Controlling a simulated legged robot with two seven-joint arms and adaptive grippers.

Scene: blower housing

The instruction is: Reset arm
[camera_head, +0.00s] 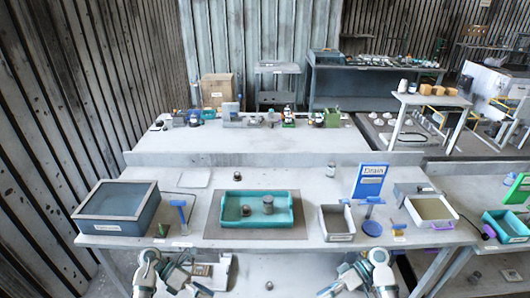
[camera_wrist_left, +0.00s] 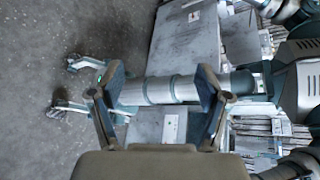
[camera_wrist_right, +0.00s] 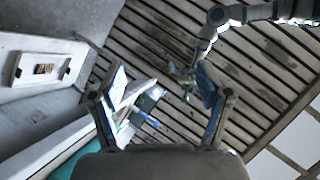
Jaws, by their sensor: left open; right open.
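My left arm (camera_head: 150,270) and my right arm (camera_head: 375,272) show at the bottom of the head view, low in front of the table's near edge. In the left wrist view my left gripper (camera_wrist_left: 160,78) is open, its two fingers apart with nothing held between them. My own body parts and the floor lie behind it. In the right wrist view my right gripper (camera_wrist_right: 160,78) is open and empty, with a slatted surface beyond its fingers. Both grippers are clear of the things on the table.
The table (camera_head: 300,238) bears a teal tray (camera_head: 228,215) with metal parts, a large grey bin (camera_head: 112,225) at left, a small grey box (camera_head: 340,236) and a blue sign (camera_head: 369,180) at right. A small jar (camera_head: 331,169) stands behind. A teal bin (camera_head: 505,226) is far right.

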